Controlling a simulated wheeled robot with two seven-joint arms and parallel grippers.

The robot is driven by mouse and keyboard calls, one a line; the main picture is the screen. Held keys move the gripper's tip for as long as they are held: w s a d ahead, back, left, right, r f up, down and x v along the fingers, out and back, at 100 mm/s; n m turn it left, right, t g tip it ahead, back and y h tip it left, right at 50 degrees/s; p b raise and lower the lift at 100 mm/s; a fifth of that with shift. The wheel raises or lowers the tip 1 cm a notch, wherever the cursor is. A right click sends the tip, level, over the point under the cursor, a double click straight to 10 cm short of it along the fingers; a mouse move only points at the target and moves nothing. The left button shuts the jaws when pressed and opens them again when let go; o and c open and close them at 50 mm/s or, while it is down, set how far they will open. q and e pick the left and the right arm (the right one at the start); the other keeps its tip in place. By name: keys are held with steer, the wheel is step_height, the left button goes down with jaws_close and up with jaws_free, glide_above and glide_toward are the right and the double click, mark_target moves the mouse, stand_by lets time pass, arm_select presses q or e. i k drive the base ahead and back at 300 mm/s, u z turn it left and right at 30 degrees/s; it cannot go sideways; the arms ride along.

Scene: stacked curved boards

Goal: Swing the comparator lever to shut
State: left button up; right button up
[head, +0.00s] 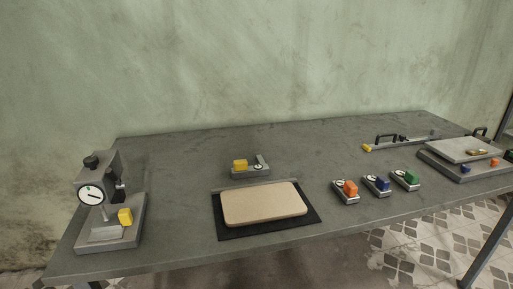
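A grey stand with a round white dial, which looks like the comparator (138,235), stands at the left end of the table in the head view. Its dial (91,195) faces forward, and a black knob (91,161) is on top. A dark part (119,190), possibly the lever, is on the right side of the column; its position is too small to tell. Neither of my grippers is in view.
A tan board (264,204) lies on a black mat (230,230) at front centre. Behind it is a small grey device with a yellow block (240,165). Small units with orange (350,188), blue (382,184) and green (411,177) blocks stand right. A platform scale (462,151) is far right.

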mark_target(109, 171)
steer(key=k, duration=0.1)
steer(key=u, duration=0.85)
steer(key=i, duration=0.45)
steer(key=u, duration=0.1)
steer(key=k, duration=0.45)
steer(key=z, duration=1.45)
steer(key=i, duration=0.8)
steer(key=u, duration=1.5)
steer(key=k, duration=0.1)
steer(key=u, duration=0.2)
